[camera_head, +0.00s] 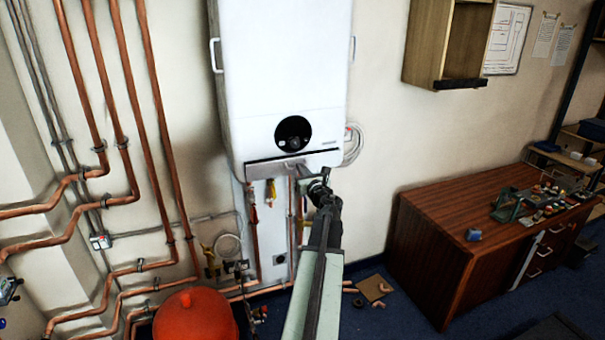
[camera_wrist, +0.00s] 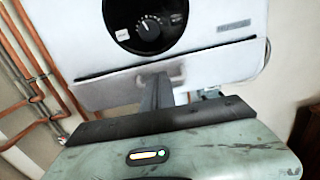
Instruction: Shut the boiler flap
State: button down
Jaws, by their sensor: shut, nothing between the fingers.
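The white boiler (camera_head: 285,70) hangs on the wall, with a round black dial panel low on its front. In the wrist view the boiler (camera_wrist: 215,42) fills the top. Its flap (camera_head: 262,170) is the strip along the bottom edge, below the dial. In the wrist view the flap (camera_wrist: 100,92) lies below a dark seam and has a small handle (camera_wrist: 178,72). My gripper (camera_head: 303,171) is shut and empty, in front of the flap. Its fingers (camera_wrist: 157,85) reach up to the handle area and hide part of it. I cannot tell whether they touch, or whether the flap is fully flush.
Copper pipes (camera_head: 130,85) run down the wall at left. A red vessel (camera_head: 195,318) stands below them. Pipes and valves hang under the boiler. A wooden desk (camera_head: 435,235) with tools stands at right, and an open wall cabinet (camera_head: 445,40) hangs above.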

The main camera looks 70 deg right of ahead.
jog(key=shift+w+d+r+p, duration=0.5)
jog(key=shift+r+p, duration=0.05)
jog(key=shift+r, duration=0.1)
jog(key=shift+w+d+r+p, duration=0.45)
jog(key=shift+r+p, duration=0.05)
jog(key=shift+r, duration=0.15)
dwell(1.0)
